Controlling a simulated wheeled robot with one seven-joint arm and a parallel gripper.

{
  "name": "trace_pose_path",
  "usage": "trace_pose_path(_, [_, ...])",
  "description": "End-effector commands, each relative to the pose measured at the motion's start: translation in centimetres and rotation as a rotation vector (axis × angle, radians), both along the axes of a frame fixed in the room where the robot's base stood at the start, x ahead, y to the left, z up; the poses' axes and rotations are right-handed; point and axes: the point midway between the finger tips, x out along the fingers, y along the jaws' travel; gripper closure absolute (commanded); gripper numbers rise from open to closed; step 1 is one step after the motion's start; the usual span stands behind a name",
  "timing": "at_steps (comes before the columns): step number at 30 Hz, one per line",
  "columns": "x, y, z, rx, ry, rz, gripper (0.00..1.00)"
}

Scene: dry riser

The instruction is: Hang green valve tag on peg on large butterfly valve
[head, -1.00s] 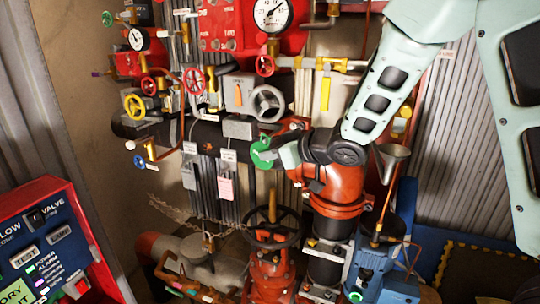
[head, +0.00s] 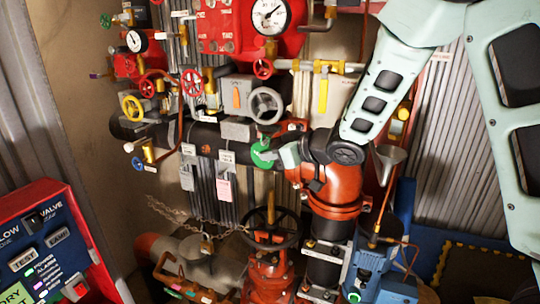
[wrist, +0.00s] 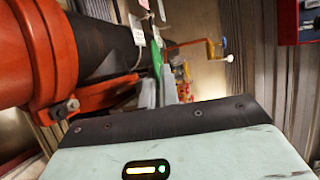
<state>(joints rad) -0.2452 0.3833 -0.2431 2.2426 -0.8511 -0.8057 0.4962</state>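The green valve tag (head: 263,153) is at the tip of my gripper (head: 276,154), in front of the dark horizontal pipe. In the wrist view the green tag (wrist: 157,56) shows nearly edge-on between the grey fingertips (wrist: 158,88), which look closed on it. A valve with a grey handwheel (head: 266,105) and a grey gearbox (head: 239,128) sits on the pipe just above and left of the tag; it looks like the large butterfly valve. I cannot make out its peg. My arm hides part of the pipework to the right.
White tags (head: 188,150) and a pink tag (head: 224,190) hang left of my gripper. A red pipe elbow (head: 335,185) lies under my wrist. A dark handwheel (head: 272,228) and a chain (head: 190,215) are below.

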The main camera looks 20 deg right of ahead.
Motion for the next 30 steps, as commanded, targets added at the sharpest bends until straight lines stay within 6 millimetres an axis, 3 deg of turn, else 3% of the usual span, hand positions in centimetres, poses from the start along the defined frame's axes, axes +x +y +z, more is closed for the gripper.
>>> trace_pose_path(30, [0.85,-0.69,-0.20,0.001,0.001,0.001,1.00])
